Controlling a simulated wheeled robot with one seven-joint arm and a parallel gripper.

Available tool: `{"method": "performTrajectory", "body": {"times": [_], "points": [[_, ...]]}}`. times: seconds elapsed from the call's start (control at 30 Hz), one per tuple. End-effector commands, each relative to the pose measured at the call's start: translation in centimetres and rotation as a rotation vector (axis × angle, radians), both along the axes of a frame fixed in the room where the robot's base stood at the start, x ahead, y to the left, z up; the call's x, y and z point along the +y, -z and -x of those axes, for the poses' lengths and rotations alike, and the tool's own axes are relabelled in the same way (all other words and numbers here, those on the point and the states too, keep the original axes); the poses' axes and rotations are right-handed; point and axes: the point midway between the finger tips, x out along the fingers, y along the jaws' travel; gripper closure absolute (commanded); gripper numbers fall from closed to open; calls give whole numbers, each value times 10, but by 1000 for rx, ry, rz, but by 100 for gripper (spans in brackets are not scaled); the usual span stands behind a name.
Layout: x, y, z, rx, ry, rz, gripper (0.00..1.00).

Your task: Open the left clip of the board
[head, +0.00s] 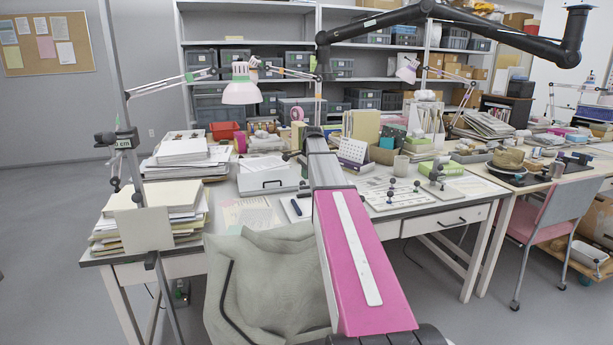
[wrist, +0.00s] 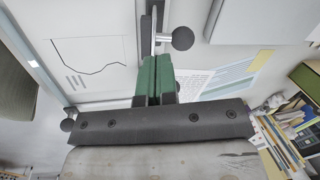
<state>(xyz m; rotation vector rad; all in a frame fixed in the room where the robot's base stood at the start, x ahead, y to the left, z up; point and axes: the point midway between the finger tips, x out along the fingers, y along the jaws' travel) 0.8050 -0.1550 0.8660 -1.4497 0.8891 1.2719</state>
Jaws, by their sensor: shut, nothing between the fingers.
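In the head view, a pale board (head: 395,196) with several dark ball knobs lies on the desk, right of my pink arm. In the wrist view, my gripper (wrist: 156,64) shows its green fingers close together, with nothing between them. Just ahead of the fingertips is a narrow metal and dark piece, apparently a clip (wrist: 154,28), with a dark ball knob (wrist: 182,38) at its right. Whether the fingertips touch it I cannot tell. My arm hides the gripper in the head view. Which clip is the left one, and whether it is open, is unclear.
A sheet with a drawn line (wrist: 90,58) lies left of the fingers. Stacked papers (head: 180,160), a pink-shaded lamp (head: 240,90) and a grey case (head: 268,180) stand on the desk left of my arm. A green block-like object (head: 435,172) is near the board.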

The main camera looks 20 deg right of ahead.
Motion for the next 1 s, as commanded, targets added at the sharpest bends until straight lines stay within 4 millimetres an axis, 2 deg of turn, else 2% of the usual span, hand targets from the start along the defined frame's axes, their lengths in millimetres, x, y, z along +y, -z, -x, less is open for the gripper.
{"method": "performTrajectory", "body": {"times": [0.23, 0.43, 0.5, 0.7, 0.83, 1.0], "points": [[-4, -12, 3, -1, -1, 0, 100], [-13, -40, 9, -1, -3, 0, 100], [-14, -48, -9, -2, -4, 0, 100], [-17, -73, -44, 0, -4, 0, 100], [-19, -87, -62, -1, -4, 0, 100], [-20, -96, -72, 0, -3, 0, 100]]}}
